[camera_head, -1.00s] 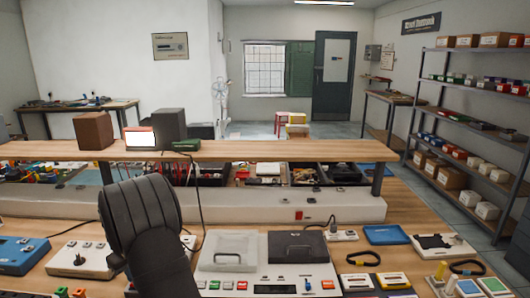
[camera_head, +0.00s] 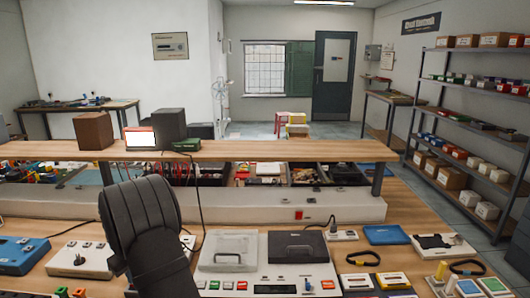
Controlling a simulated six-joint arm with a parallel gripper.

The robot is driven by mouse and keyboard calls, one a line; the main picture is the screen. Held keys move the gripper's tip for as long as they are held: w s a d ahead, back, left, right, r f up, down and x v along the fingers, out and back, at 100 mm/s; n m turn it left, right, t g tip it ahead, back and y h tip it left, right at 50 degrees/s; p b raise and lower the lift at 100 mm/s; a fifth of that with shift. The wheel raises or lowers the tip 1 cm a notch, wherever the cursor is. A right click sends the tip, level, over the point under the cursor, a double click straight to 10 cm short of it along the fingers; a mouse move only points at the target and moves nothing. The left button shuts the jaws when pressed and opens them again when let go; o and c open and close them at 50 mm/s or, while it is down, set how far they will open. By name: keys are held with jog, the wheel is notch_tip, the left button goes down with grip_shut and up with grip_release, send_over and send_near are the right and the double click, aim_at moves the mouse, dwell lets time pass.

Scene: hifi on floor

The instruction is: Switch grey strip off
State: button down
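A long pale grey strip (camera_head: 345,208) runs along the back of the bench, below the raised wooden shelf. A small red switch (camera_head: 299,215) sits on its front face toward the right end. I cannot tell which way the switch is set. My dark arm (camera_head: 145,225) rises from the lower left and covers part of the strip, well left of the red switch. My gripper's fingers do not show, so I cannot see whether they are open or shut.
A panel with two lidded units (camera_head: 220,285) stands in front of the strip. A white box with a knob (camera_head: 80,260) and a blue box (camera_head: 20,255) are at left. A blue tray (camera_head: 386,235) lies at right. A black cable hangs from the shelf (camera_head: 260,150).

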jog(key=shift+f, duration=0.5)
jog(key=shift+r, duration=3.55)
jog(key=shift+f, duration=3.55)
jog(key=shift+r, duration=0.2)
